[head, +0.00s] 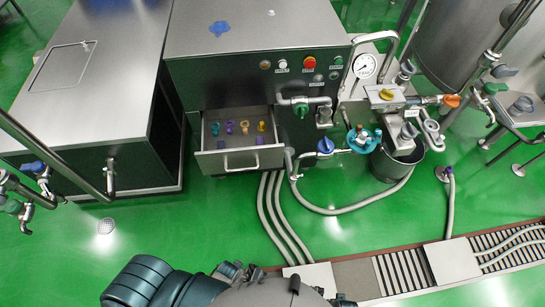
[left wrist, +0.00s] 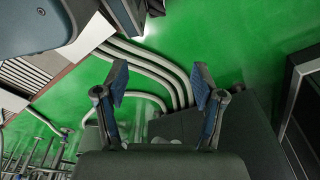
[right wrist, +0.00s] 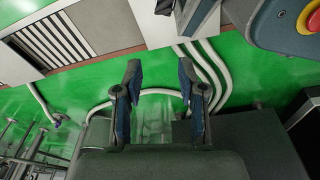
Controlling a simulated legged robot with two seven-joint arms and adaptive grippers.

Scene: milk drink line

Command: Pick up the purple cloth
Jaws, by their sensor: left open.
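A small, crumpled blue-violet patch that looks like the cloth (head: 219,28) lies flat on top of the steel control cabinet (head: 262,22) in the head view. No other cloth shows clearly. My left gripper (left wrist: 160,82) is open and empty in the left wrist view, its two fingers apart above the green floor and hoses. My right gripper (right wrist: 160,78) is also open and empty in the right wrist view, with hoses behind its fingers. Neither gripper is near the cloth in these views, and neither can be made out in the head view.
An open drawer (head: 238,160) with several small coloured parts juts from the cabinet front. Valves, a gauge (head: 365,66) and a dark bucket (head: 396,160) stand at the right. Hoses (head: 284,222) run over the green floor to a drain grate (head: 402,271). Floor is free at left.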

